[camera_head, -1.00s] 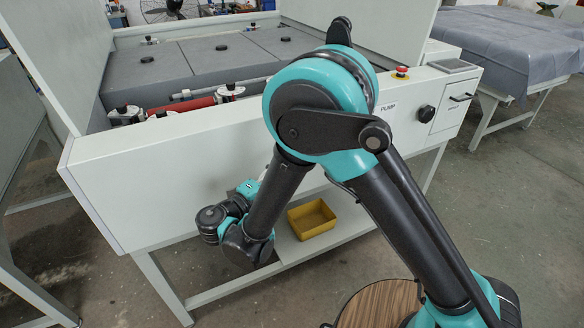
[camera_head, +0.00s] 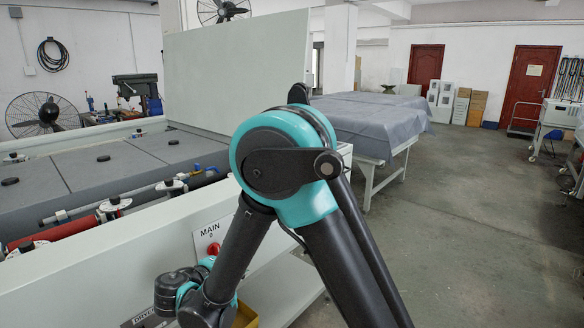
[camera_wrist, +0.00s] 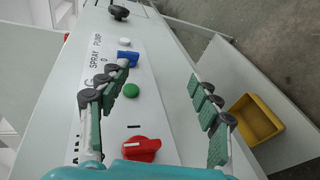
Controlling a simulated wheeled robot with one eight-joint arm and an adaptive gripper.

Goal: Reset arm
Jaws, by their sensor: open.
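My gripper (camera_wrist: 158,78) is open and empty in the wrist view. Its two green-padded fingers stand wide apart over the white front panel (camera_wrist: 150,105) of the machine. A red rotary knob (camera_wrist: 142,149), a green button (camera_wrist: 131,90) and a blue switch (camera_wrist: 128,57) show between or near the fingers. I cannot tell how far the fingers are from the panel. In the head view my arm (camera_head: 285,165) is bent, with its elbow high and its forearm reaching down in front of the machine. The gripper's fingers are not visible there.
A yellow bin (camera_wrist: 257,119) sits on the lower shelf, right of the fingers; part of it shows in the head view (camera_head: 245,315). A red MAIN switch (camera_head: 214,248) is beside my forearm. A cloth-covered table (camera_head: 370,125) stands behind. The floor to the right is open.

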